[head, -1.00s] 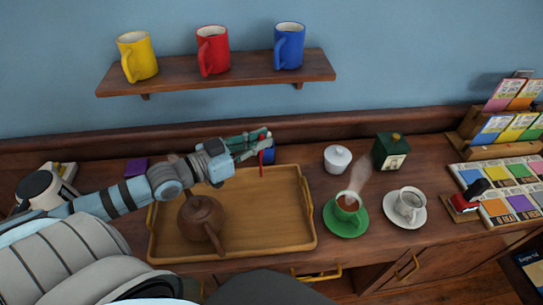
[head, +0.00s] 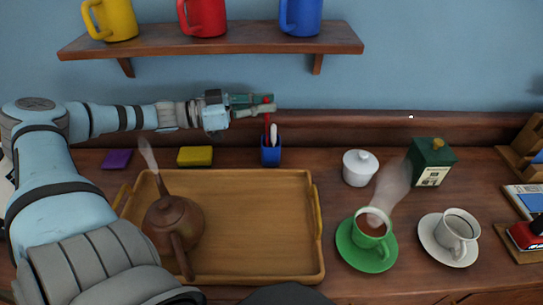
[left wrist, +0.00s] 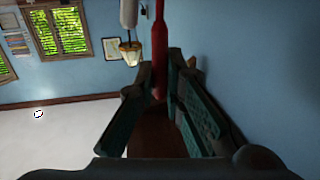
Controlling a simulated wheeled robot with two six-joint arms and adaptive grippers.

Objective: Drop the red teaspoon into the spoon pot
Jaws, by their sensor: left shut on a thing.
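The red teaspoon (head: 267,121) hangs upright from my left gripper (head: 268,106), which is shut on it near its upper end. It also shows between the fingers in the left wrist view (left wrist: 160,42). The spoon pot (head: 271,154) is a small blue holder behind the tray, with a pale spoon (head: 274,134) standing in it. My left gripper is above the pot. The red teaspoon's lower end is at about the pot's rim, next to the pale spoon; I cannot tell whether it is inside. My right gripper is not in view.
A wooden tray (head: 250,268) with a brown teapot (head: 172,218) is in front. A yellow block (head: 195,157) lies left of the pot, a white lidded bowl (head: 360,168) right. Green (head: 371,238) and white (head: 456,238) cups stand further right. A mug shelf (head: 210,41) is above.

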